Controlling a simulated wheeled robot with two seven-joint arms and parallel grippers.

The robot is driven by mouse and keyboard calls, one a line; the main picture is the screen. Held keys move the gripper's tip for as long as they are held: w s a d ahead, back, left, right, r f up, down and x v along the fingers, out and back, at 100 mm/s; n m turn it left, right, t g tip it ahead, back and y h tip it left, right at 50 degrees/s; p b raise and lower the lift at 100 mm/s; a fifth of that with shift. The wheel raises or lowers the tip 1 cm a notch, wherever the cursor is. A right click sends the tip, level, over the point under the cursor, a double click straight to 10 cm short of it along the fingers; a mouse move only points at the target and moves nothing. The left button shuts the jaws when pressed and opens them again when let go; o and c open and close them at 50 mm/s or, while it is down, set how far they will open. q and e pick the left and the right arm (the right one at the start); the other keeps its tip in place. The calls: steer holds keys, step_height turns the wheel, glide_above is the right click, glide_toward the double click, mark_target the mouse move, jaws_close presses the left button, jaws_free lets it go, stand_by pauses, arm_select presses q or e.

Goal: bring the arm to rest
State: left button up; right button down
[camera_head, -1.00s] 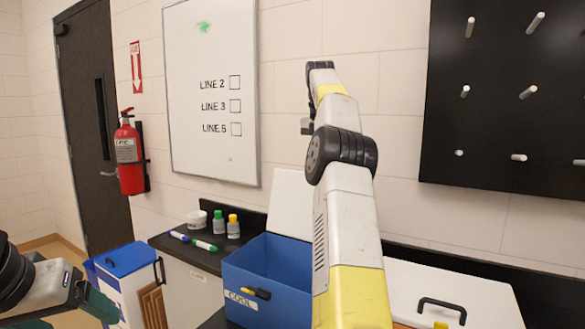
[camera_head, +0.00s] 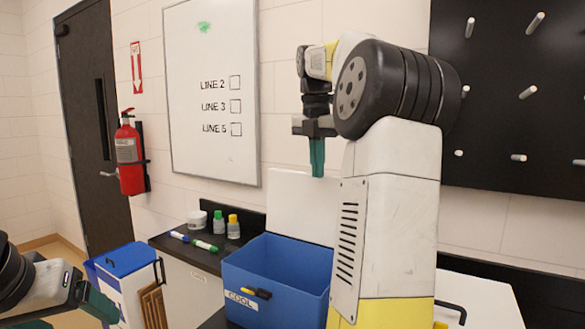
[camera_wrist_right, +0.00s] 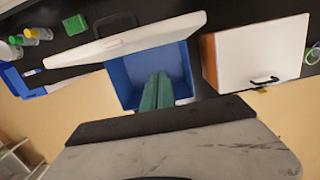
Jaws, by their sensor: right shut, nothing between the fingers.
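My right arm rises in the middle of the head view, white and yellow with a dark joint, bent at the top. Its gripper (camera_head: 317,158) hangs from the wrist with the teal fingers pointing down, in front of the white lid and wall. The fingers are shut together and hold nothing. In the right wrist view the closed fingers (camera_wrist_right: 157,92) show against the open blue cool box, apart from it as far as I can see. My left gripper (camera_head: 98,303) shows only partly at the lower left, and its finger gap is not clear.
The blue cool box (camera_head: 240,275) stands open with its white lid (camera_head: 290,205) raised. A dark counter (camera_head: 168,243) left of it holds markers, small bottles and a white bowl. A whiteboard (camera_head: 210,150) and black peg panel (camera_head: 490,120) are on the wall.

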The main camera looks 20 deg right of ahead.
steer(key=s+a+f+m+t+y, duration=0.1)
steer(key=s+a+f+m+t, duration=0.1)
steer(key=s+a+f+m, duration=0.5)
steer(key=s+a+f+m+t+y, duration=0.2)
steer(key=s+a+f+m, duration=0.5)
steer(key=s+a+m, duration=0.5)
steer(key=m+t, duration=0.1)
steer(key=m, duration=0.4)
steer(key=shift+a+f+m, duration=0.2)
steer(key=shift+f+m, duration=0.1)
steer(key=shift+m, duration=0.1)
